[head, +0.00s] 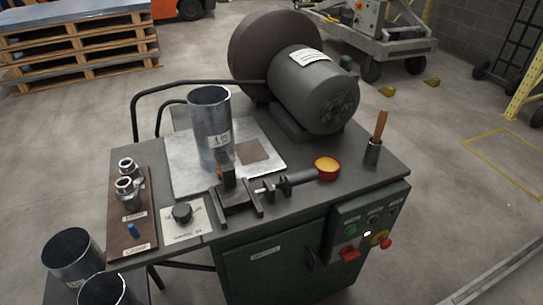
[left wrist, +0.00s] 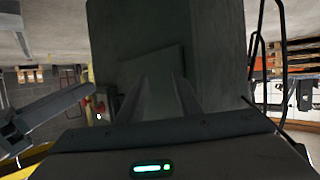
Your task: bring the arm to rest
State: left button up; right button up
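Neither of my grippers shows in the head view. In the left wrist view my left gripper (left wrist: 165,95) reaches forward from its dark housing, which carries a green light. Its two fingers stand apart with a gap between them, and I see nothing held there. A large dark grey-green surface fills the view beyond the fingers; I cannot tell how far off it is. A grey jointed shape at the left edge of the left wrist view may be part of my right arm; its fingers cannot be made out.
More cylinders (head: 72,255) stand at lower left. Floor to the right is mostly clear.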

pick_arm(q)
jog(key=s+a+f+g+y+p, duration=0.1)
jog(key=s+a+f+g+p, duration=0.3)
jog(key=f, duration=0.3)
jog(key=s+a+f+n+g+y+p, duration=0.1)
jog(key=s+a+f+g+y+p, duration=0.1)
jog(key=s+a+f+p, duration=0.3)
notch_tip(320, 180, down, 3)
jog(key=shift+s+a+r+g+y+p, duration=0.2)
jog(key=shift+s+g+y+p, duration=0.15)
jog(key=shift+s+g, duration=0.7)
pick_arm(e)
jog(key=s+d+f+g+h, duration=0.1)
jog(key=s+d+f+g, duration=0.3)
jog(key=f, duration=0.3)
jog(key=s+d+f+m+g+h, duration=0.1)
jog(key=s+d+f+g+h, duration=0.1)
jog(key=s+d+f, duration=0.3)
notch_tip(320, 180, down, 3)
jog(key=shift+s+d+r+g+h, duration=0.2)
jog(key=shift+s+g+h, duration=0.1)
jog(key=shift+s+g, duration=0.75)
pick_arm(q)
jog(key=shift+s, duration=0.15)
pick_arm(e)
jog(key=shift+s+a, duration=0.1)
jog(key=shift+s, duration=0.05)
